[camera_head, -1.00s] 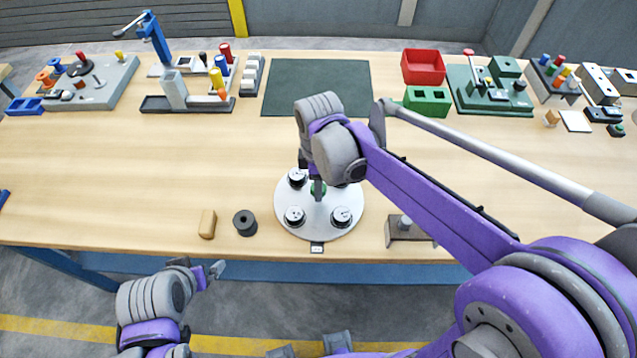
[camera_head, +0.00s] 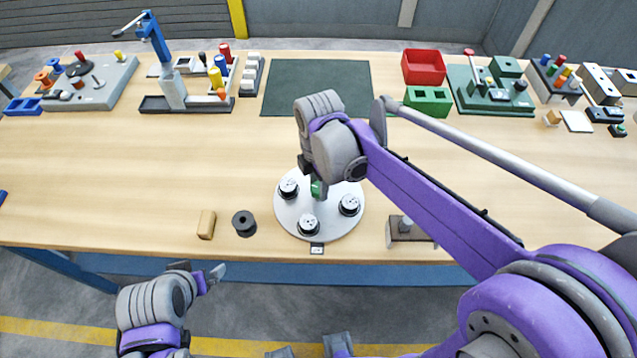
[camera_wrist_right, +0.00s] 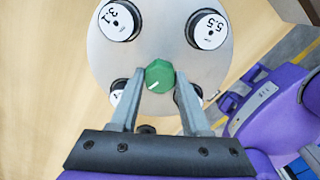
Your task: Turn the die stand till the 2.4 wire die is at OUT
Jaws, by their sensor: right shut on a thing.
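The die stand (camera_head: 328,228) is a round silver disk near the table's front edge, with a green knob (camera_wrist_right: 159,76) at its centre. My right gripper (camera_wrist_right: 156,80) has its fingers on both sides of the knob, shut on it. In the right wrist view, dies marked 3.1 (camera_wrist_right: 119,20) and 5.5 (camera_wrist_right: 207,30) are readable; two others are partly hidden by my fingers. In the head view, one die (camera_head: 309,225) is slightly left of the small front tag (camera_head: 317,249); its number and the tag's text are too small to read. My left gripper (camera_head: 216,275) is off the table's front edge.
A dark spool (camera_head: 243,223) and a wooden block (camera_head: 206,225) lie left of the stand. A small brown fixture (camera_head: 407,232) is on its right. Bins, racks and a dark green mat (camera_head: 318,86) are at the back. The middle left of the table is clear.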

